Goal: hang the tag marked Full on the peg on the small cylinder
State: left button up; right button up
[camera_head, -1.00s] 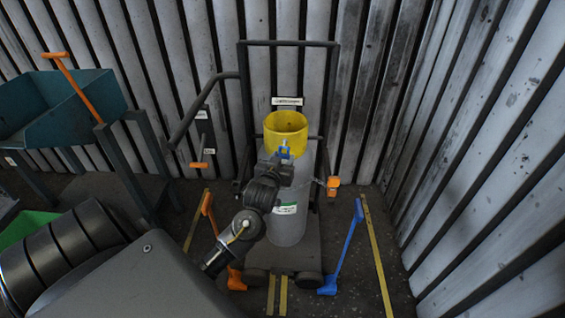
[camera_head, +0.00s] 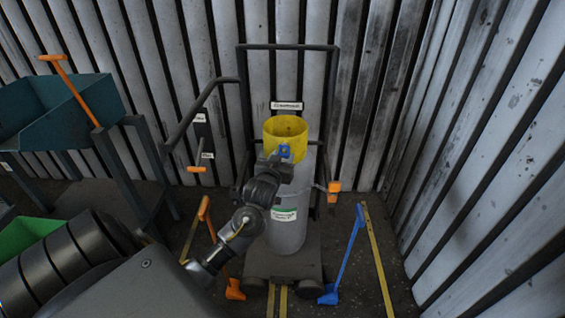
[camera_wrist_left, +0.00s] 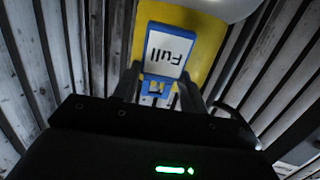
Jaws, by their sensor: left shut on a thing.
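The grey cylinder (camera_head: 287,229) with a green-and-white label stands on a trolley (camera_head: 290,263) against the wall. A yellow collar (camera_head: 287,128) is around its top. My left gripper (camera_head: 276,160) is in front of the collar, shut on the blue-framed Full tag (camera_head: 284,151). In the left wrist view the tag (camera_wrist_left: 168,50) shows its white face with "Full" upside down, in front of the yellow surface. The left fingers (camera_wrist_left: 156,92) hold its blue lower part. I cannot make out the peg, nor whether the tag touches the collar. My right gripper is not in view.
The trolley's dark frame (camera_head: 288,46) rises behind the cylinder. An orange piece (camera_head: 334,187) is at its right side. An orange-handled tool (camera_head: 205,208) and a blue one (camera_head: 359,216) stand either side. A teal bin (camera_head: 75,108) is at left. Floor at right is clear.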

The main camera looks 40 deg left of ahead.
pick_arm(q)
jog(key=shift+w+a, duration=0.15)
jog(key=shift+w+a+f, duration=0.25)
jog(key=shift+w, duration=0.1)
jog(key=shift+w+f+p, duration=0.1)
jog(key=shift+p, duration=0.25)
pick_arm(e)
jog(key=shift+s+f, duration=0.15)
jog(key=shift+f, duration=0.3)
pick_arm(q)
jog(key=o, duration=1)
jog(key=shift+o, duration=0.2)
